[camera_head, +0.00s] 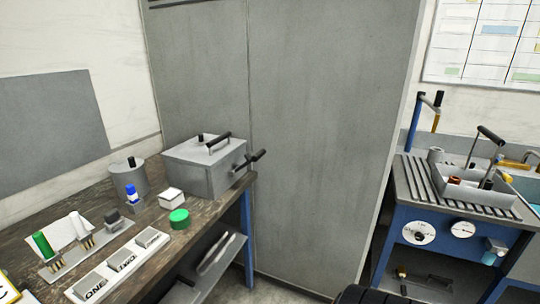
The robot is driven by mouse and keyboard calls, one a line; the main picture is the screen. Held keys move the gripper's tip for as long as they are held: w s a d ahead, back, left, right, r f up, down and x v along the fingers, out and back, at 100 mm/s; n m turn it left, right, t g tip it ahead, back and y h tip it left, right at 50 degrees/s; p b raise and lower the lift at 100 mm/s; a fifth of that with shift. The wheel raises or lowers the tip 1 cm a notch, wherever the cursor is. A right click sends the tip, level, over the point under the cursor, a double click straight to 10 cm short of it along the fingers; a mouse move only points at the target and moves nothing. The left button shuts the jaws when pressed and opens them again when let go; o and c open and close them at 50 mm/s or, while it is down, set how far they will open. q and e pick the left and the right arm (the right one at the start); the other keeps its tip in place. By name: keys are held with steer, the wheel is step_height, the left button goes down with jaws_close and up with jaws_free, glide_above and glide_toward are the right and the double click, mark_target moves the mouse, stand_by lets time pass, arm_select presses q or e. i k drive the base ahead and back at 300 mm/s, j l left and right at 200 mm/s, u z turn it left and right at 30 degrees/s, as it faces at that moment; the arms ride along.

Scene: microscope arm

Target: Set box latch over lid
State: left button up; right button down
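A grey metal box (212,182) stands at the back of the wooden workbench on the left. Its lid (190,151) lies on top and looks closed, with a dark bar handle (217,142) and a small black knob. A latch with a black grip (252,159) sticks out from the box's right side, out to the right rather than lying across the lid. Its exact hinge position is too small to tell. Neither of my grippers is in view.
The workbench (150,255) holds a grey canister (129,182), a blue-capped bottle (132,193), a white box (171,199), a green round lid (179,218) and a labelled tray (118,265). A second bench (440,218) with a tray stands right. Grey cabinet panels (320,130) rise behind.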

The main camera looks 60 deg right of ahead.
mark_target(262, 152)
steer(key=k+j+z, duration=0.15)
steer(key=z, duration=1.5)
